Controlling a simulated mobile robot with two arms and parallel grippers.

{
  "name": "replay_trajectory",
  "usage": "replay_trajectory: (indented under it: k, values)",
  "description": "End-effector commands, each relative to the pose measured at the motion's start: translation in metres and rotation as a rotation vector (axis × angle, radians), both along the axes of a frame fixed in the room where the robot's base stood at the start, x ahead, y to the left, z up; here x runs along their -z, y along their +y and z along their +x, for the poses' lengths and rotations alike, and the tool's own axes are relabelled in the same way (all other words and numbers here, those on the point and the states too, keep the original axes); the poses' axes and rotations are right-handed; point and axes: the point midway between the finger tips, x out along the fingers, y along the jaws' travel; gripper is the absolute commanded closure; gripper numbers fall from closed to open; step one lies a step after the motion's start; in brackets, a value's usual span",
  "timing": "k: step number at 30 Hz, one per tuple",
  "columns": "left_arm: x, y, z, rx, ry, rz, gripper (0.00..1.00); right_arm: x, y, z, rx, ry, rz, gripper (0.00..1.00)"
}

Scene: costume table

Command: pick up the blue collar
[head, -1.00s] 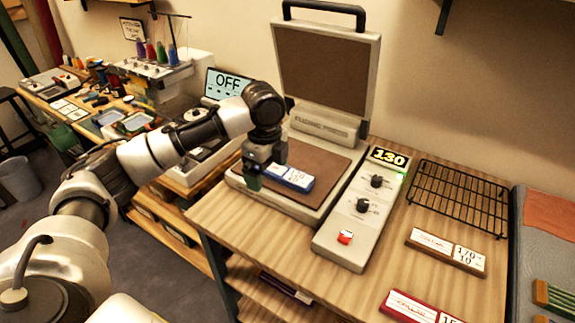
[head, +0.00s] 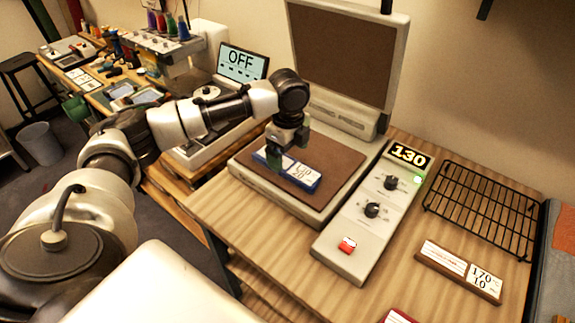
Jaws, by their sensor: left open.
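The blue collar (head: 304,179) is a flat blue piece with a white printed label. It lies on the brown lower pad (head: 335,166) of the open press. My left gripper (head: 273,158) is open and points down over the collar's left end. Its fingers hide part of that end, and I cannot tell whether they touch the collar. My right gripper is not in view.
The press lid (head: 345,50) stands raised behind the pad. A control panel (head: 345,258) with knobs, a red switch and a 130 display (head: 409,155) is to the right. A black wire rack (head: 480,210) and a brown label block (head: 459,271) lie farther right.

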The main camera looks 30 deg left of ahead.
Motion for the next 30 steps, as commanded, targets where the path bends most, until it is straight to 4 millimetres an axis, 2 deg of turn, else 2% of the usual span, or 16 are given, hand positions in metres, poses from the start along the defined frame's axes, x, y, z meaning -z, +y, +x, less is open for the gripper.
replay_trajectory:
  k: [6, 9, 17, 27, 29, 30]
  values:
    - [0.033, 0.0, 0.003, 0.0, 0.004, 0.0, 0.06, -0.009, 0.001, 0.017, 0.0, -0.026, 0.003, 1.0]
    - [0.043, 0.0, 0.002, 0.0, 0.003, 0.001, 0.06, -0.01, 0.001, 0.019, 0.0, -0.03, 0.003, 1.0]
    - [0.046, 0.0, 0.003, 0.001, 0.002, 0.001, 0.06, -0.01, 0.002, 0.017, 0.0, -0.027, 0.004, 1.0]
    - [0.045, 0.0, 0.003, 0.0, 0.002, 0.001, 0.57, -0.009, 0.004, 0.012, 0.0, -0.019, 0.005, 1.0]
    - [0.045, 0.0, 0.003, 0.0, 0.001, 0.001, 0.64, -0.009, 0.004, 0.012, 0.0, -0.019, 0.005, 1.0]
    - [0.045, 0.0, 0.003, 0.0, 0.001, 0.001, 0.64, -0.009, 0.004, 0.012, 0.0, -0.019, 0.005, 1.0]
